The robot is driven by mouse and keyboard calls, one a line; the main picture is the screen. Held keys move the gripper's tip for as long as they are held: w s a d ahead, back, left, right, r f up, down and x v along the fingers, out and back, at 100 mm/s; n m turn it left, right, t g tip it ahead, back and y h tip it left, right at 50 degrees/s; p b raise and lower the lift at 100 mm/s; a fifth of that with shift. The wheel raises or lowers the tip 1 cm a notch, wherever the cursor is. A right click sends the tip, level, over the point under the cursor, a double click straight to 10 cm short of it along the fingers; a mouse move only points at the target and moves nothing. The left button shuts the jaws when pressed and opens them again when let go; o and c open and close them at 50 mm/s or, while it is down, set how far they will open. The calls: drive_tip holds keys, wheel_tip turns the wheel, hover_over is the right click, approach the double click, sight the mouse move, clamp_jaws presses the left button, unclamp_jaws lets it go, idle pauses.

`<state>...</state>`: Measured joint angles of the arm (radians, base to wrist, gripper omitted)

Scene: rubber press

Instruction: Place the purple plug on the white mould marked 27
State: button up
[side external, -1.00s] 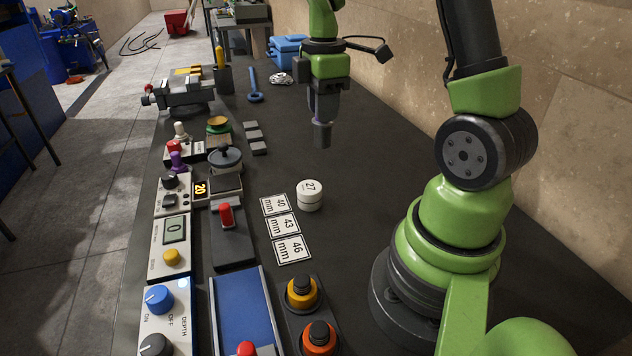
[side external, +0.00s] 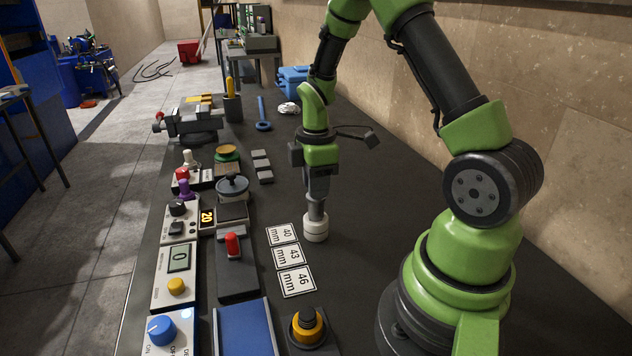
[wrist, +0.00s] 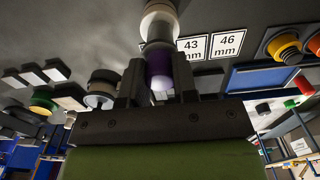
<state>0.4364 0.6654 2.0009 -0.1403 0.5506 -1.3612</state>
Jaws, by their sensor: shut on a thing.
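The purple plug, with a grey lower end (side external: 316,212), is upright between the fingers of my gripper (side external: 317,197), which is shut on it. In the wrist view its purple part (wrist: 158,68) shows between the two fingers. The round white mould (side external: 315,230) stands directly below the plug, to the right of the size cards. The plug's lower end is at the mould's top; I cannot tell whether they touch. The mould also shows in the wrist view (wrist: 159,20), beyond the plug. Its number is not readable now.
Cards marked 40 (side external: 281,234), 43 (side external: 287,256) and 46 (side external: 296,281) lie just left of the mould. A red-levered device (side external: 233,246) and a control panel with a display (side external: 179,258) stand farther left. The bench right of the mould is clear.

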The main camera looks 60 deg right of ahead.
drive_tip(key=shift+f, duration=0.1)
drive_tip(key=o, duration=0.9)
drive_tip(key=shift+o, duration=0.2)
wheel_tip(320, 180, up, 12)
drive_tip(key=s+a+r+m+t+y, duration=0.2)
drive_tip(key=s+a+r+m+t, duration=0.5)
drive_tip(key=s+a+m, duration=0.5)
drive_tip(key=shift+a+r+m, duration=0.5)
drive_tip(key=shift+a+r, duration=0.5)
drive_tip(key=shift+a, duration=0.6)
drive_tip(key=shift+s, duration=0.1)
